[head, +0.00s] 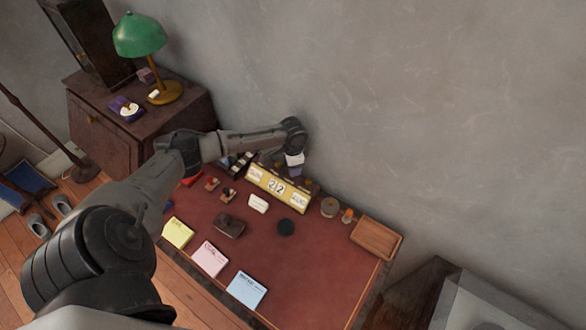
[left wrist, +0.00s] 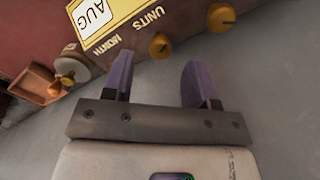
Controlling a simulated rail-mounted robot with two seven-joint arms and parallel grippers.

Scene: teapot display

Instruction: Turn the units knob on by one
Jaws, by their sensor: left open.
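The yellow calendar (head: 279,187) stands at the back of the red desk, showing a weekday card, 22 and AUG. In the left wrist view, upside down, its AUG card (left wrist: 97,10) and the labels UNITS and MONTH show. My left gripper (left wrist: 157,62) is open, with purple fingers; contact with a knob cannot be told. In the head view the left gripper (head: 294,159) is over the calendar's back. My right gripper is out of view.
A spool (head: 329,207), a small orange item (head: 347,215) and a wooden tray (head: 377,238) are right of the calendar. A black disc (head: 286,227) and a white item (head: 258,203) lie in front. The wall is close behind. The desk's front right is clear.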

